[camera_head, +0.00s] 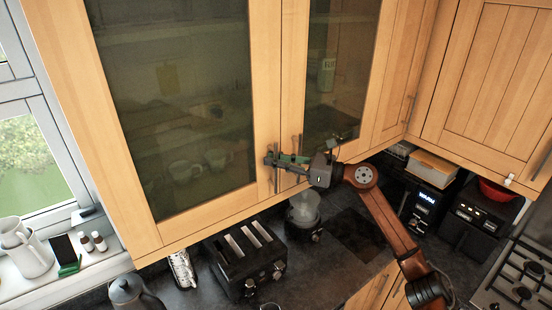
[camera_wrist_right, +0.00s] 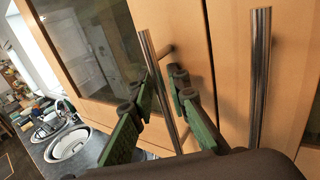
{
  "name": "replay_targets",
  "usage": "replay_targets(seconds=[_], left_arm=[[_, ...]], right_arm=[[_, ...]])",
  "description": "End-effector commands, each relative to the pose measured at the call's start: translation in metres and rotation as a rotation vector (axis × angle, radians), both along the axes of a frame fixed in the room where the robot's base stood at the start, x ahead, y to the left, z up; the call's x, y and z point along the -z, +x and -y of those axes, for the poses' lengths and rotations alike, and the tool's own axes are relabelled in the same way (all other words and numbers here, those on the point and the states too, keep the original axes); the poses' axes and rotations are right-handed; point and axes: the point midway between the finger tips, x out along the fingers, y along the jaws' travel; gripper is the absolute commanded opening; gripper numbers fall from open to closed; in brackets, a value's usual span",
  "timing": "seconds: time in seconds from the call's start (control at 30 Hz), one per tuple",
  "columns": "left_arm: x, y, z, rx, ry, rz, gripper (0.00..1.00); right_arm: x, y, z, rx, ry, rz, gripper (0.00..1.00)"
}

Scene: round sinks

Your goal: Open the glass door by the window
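The glass door by the window (camera_head: 265,62) has a light wood frame and a large dark pane. It looks closed, its right edge against the neighbouring glass door (camera_head: 293,60). Its upright metal handle (camera_head: 277,168) is near its lower right corner and also shows in the right wrist view (camera_wrist_right: 158,75). My right gripper (camera_head: 275,160) is at this handle. In the wrist view its green-padded fingers (camera_wrist_right: 163,105) are apart, with the handle running between them; I see no clear grip on it. My left gripper is not in view.
The neighbouring door's handle (camera_wrist_right: 260,75) stands close beside my right fingers. Below the cabinets, a black toaster (camera_head: 248,258), a blender-like appliance (camera_head: 304,215) and a kettle (camera_head: 130,292) stand on the dark counter. The window (camera_head: 35,160) is at the left.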

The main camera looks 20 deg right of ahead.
Motion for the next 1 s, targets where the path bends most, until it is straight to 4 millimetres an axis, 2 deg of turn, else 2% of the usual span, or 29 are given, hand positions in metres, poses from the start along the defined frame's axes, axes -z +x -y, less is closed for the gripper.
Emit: replay_targets(seconds=[0.13, 0.33, 1.0], left_arm=[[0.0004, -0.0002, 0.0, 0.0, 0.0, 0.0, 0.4], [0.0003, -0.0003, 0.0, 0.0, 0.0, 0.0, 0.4], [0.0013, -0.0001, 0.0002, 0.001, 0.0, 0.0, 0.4]], right_arm=[[0.0004, -0.0001, 0.0002, 0.0, 0.001, -0.001, 0.14], [0.0003, -0.0002, 0.0006, 0.001, 0.001, -0.001, 0.0], [0.0, -0.0008, 0.0002, -0.001, 0.001, 0.0, 0.0]])
